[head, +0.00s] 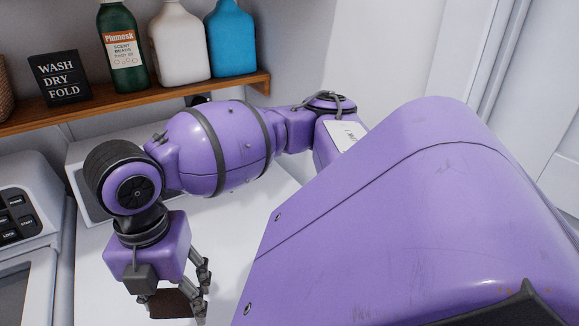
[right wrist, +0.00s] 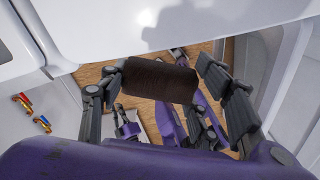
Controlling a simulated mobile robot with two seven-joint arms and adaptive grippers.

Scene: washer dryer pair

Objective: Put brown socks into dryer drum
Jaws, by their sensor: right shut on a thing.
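The brown socks (right wrist: 158,80) are a dark, rolled bundle lying crosswise between the fingers of my right gripper in the right wrist view. My right gripper (head: 178,302) is shut on them, pointing down over the white surface in the head view. Only a small brown part of the socks (head: 171,304) shows there, low in the picture and partly behind the fingers. The dryer drum shows in neither view. My left gripper is not clear in the head view; small purple parts of mine lie far below in the right wrist view.
A wooden shelf (head: 140,104) at the back holds a green bottle (head: 122,50), a white bottle (head: 180,42), a blue bottle (head: 231,40) and a black sign (head: 59,78). A control panel (head: 17,212) stands at left. Wooden floor (right wrist: 95,75) lies below my right gripper.

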